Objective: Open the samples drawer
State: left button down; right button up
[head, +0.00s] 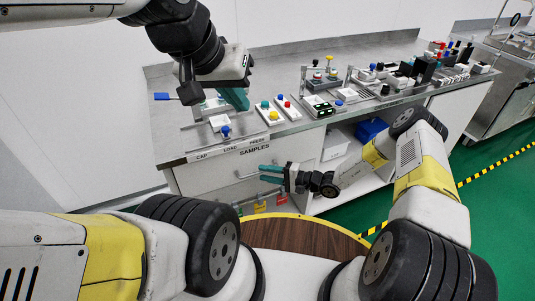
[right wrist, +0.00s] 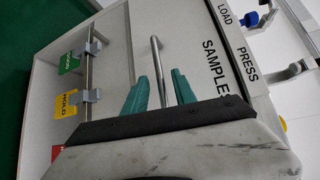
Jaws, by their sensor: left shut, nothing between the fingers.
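The samples drawer (head: 215,181) is a white front under the steel counter, with a "SAMPLES" label (head: 255,149) along its top. It looks shut. Its metal bar handle (right wrist: 156,62) runs between the two teal fingers of my right gripper (right wrist: 160,92) in the right wrist view. Those fingers are apart, one on each side of the bar; contact cannot be told. In the head view my right gripper (head: 264,172) is at the drawer front, partly hiding the handle. My left gripper (head: 237,98) is shut and empty above the counter's left end.
The counter (head: 170,138) holds a blue-knobbed fixture (head: 223,127), button boxes (head: 287,107) and a rack of parts. Green (right wrist: 69,63), yellow (right wrist: 66,104) and red tags hang below the drawer. A blue bin (head: 371,129) sits on an open shelf to the right.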

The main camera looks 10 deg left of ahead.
jog(key=shift+x, duration=1.45)
grip_shut()
dwell(0.3)
